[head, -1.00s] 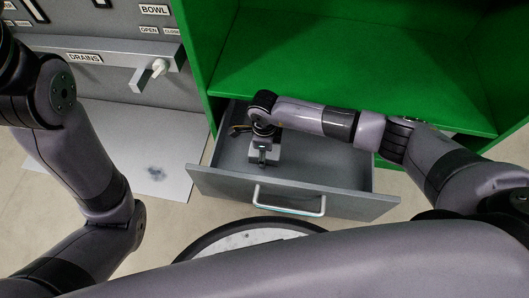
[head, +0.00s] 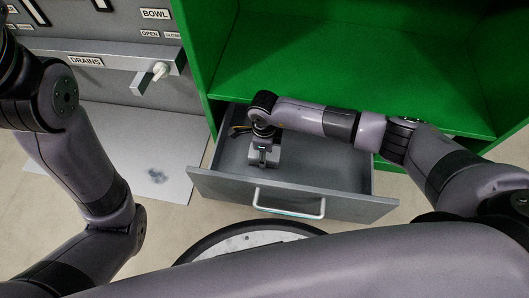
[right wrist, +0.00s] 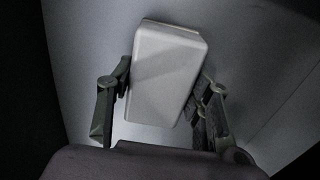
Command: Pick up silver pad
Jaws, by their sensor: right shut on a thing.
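The silver pad (right wrist: 166,75) is a pale grey block with rounded edges, tilted in the right wrist view. My right gripper (right wrist: 162,95) has one finger on each side of it and is shut on it. In the head view my right gripper (head: 263,158) points down inside the open grey drawer (head: 330,172). The pad is hard to tell apart from the gripper there. My left arm shows at the left of the head view, but its gripper is out of view.
A small dark and yellow item (head: 240,130) lies at the drawer's back left. The drawer front carries a silver handle (head: 290,205). A green cabinet (head: 350,75) stands behind and above the drawer. A grey panel with a white tap (head: 158,70) is at the left.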

